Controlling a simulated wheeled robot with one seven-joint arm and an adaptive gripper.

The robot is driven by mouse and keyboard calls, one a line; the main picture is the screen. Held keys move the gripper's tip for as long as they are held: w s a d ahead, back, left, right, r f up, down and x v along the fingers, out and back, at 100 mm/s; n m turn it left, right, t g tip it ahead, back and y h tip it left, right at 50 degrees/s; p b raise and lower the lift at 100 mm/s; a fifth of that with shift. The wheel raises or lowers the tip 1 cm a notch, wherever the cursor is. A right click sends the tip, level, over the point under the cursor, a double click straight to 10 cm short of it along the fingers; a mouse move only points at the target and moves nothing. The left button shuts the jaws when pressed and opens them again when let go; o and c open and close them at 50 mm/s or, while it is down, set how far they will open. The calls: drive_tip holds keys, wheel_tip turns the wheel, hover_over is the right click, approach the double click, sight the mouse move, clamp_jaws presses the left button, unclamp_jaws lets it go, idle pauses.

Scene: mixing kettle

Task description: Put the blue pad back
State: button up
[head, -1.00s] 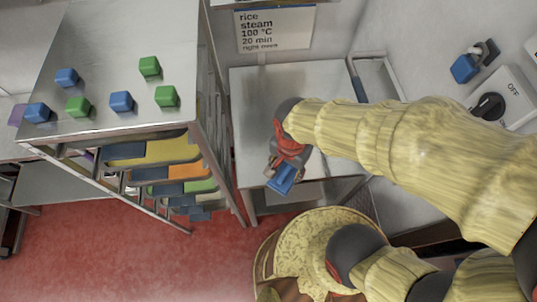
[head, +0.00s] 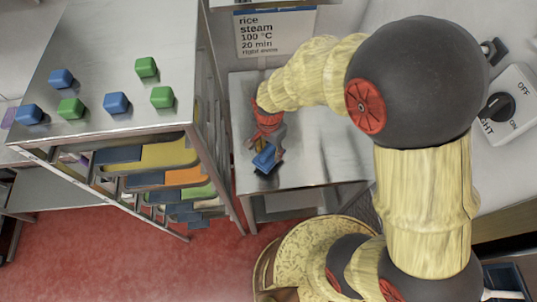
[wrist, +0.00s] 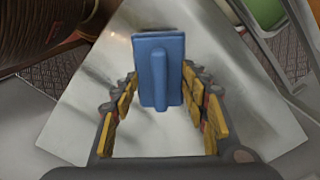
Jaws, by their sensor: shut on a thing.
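The blue pad (wrist: 160,62), a flat block with a raised rib, is between the fingers of my gripper (wrist: 160,88) in the wrist view. In the head view my gripper (head: 265,143) points down over the low steel table (head: 318,172), with the pad (head: 266,158) at its tip. The pad is over the table's left front part, close to its surface; I cannot tell whether it touches.
A taller steel rack (head: 150,30) at the left bears several blue and green blocks, with coloured boards (head: 165,155) below. A rice sign (head: 275,33) hangs behind. A dial box (head: 508,105) is at right. A round patterned stool-like thing (head: 300,245) stands in front.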

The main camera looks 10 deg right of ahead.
sight(268, 155)
drive_tip(key=shift+w+f, duration=0.2)
drive_tip(key=shift+f, duration=0.15)
drive_tip(key=shift+a+f+b, duration=0.1)
drive_tip(key=shift+f+b, duration=0.2)
drive_tip(key=shift+f, duration=1.1)
drive_tip(key=shift+f, duration=0.2)
drive_tip(key=o, duration=1.2)
drive_tip(key=shift+r, duration=0.1)
